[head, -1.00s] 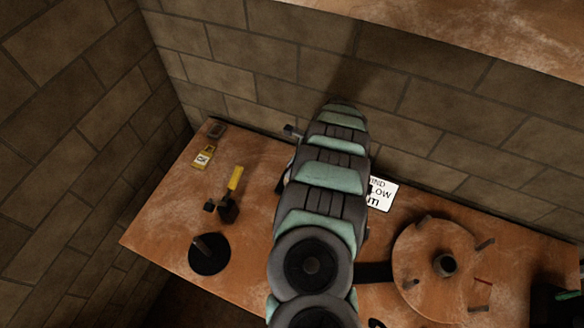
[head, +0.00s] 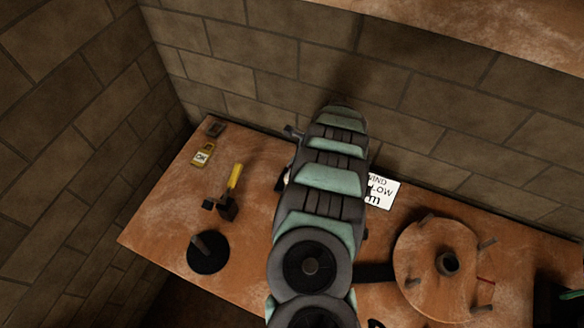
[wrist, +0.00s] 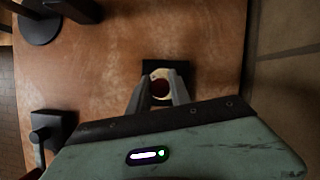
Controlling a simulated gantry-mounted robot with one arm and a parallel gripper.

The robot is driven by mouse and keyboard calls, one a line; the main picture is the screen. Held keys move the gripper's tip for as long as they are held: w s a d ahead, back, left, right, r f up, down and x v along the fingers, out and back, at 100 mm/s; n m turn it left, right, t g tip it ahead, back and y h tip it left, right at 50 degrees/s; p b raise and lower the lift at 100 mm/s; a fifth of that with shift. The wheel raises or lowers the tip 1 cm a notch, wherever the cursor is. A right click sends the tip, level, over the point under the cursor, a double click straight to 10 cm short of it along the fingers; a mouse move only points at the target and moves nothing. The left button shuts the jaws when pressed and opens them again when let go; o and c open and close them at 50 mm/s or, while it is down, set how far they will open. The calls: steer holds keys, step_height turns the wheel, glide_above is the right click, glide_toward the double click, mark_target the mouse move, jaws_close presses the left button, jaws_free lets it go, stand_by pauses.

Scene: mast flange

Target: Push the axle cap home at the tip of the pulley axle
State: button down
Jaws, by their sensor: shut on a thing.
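A black square plate (wrist: 177,68) lies behind the fingertips and the cap. I cannot make out the pulley axle or its tip there, nor tell whether the cap touches it. In the head view my arm hides the gripper, the cap and whatever is under them.
On the brown bench (head: 165,235) stand a black disc with a post (head: 207,252), a yellow-handled black-ended item (head: 233,180), a yellow tag (head: 202,156) and a large wooden wheel with pegs (head: 420,270). A white sign (head: 382,192) and brick wall are behind my arm.

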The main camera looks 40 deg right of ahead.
steer(key=shift+f+b, duration=1)
steer(key=shift+f, duration=0.25)
steer(key=c, duration=1.1)
jaws_free()
steer(key=v, duration=1)
steer(key=shift+r, duration=0.35)
steer(key=shift+s+d, duration=0.1)
